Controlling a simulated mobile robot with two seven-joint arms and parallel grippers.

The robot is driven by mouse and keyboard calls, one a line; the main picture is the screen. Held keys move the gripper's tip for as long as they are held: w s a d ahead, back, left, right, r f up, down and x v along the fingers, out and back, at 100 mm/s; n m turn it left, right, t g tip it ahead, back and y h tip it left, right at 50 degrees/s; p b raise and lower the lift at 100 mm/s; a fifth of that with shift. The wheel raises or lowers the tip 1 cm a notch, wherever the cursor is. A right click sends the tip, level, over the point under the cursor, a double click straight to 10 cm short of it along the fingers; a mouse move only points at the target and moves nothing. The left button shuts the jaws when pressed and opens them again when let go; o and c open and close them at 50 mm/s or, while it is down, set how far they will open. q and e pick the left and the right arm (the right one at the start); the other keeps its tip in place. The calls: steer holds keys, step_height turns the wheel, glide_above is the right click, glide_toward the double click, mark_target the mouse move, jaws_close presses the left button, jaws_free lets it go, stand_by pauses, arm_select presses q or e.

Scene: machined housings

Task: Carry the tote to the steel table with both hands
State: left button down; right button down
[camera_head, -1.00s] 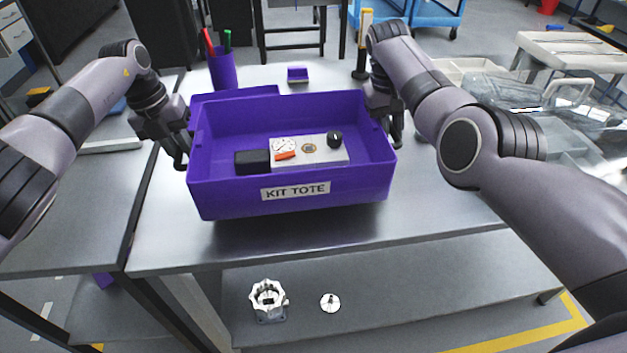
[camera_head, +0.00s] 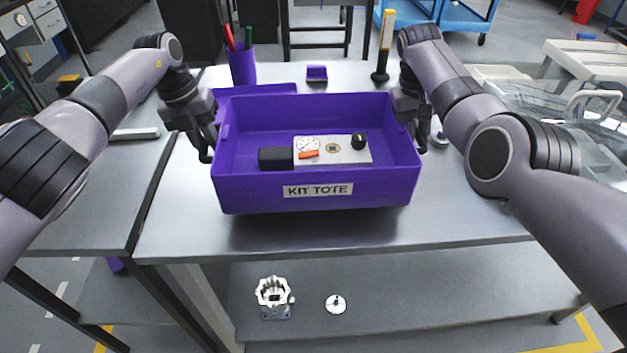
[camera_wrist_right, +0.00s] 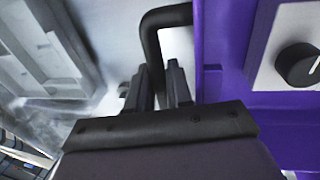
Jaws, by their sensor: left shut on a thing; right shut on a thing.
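The purple tote (camera_head: 318,195), labelled KIT TOTE, is level over the front of the steel table (camera_head: 180,225), with a dark shadow below it. Whether its base touches the top is hard to tell. A panel with a gauge and black knob (camera_head: 345,152) and a black block (camera_head: 276,158) are inside. My left gripper (camera_head: 206,145) is shut at the tote's left side, the handle there partly hidden. My right gripper (camera_head: 418,130) is shut on the right side's black handle, which shows between its fingers in the right wrist view (camera_wrist_right: 160,50).
A purple pen cup (camera_head: 242,68), a flat purple piece (camera_head: 262,89) and a small purple block (camera_head: 316,73) stand behind the tote. Clear bins (camera_head: 560,110) are at the right. A metal housing (camera_head: 273,297) and a disc (camera_head: 336,304) lie on the lower shelf.

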arm_select(q)
steer(key=shift+f, duration=0.1)
arm_select(e)
steer(key=shift+f, duration=0.1)
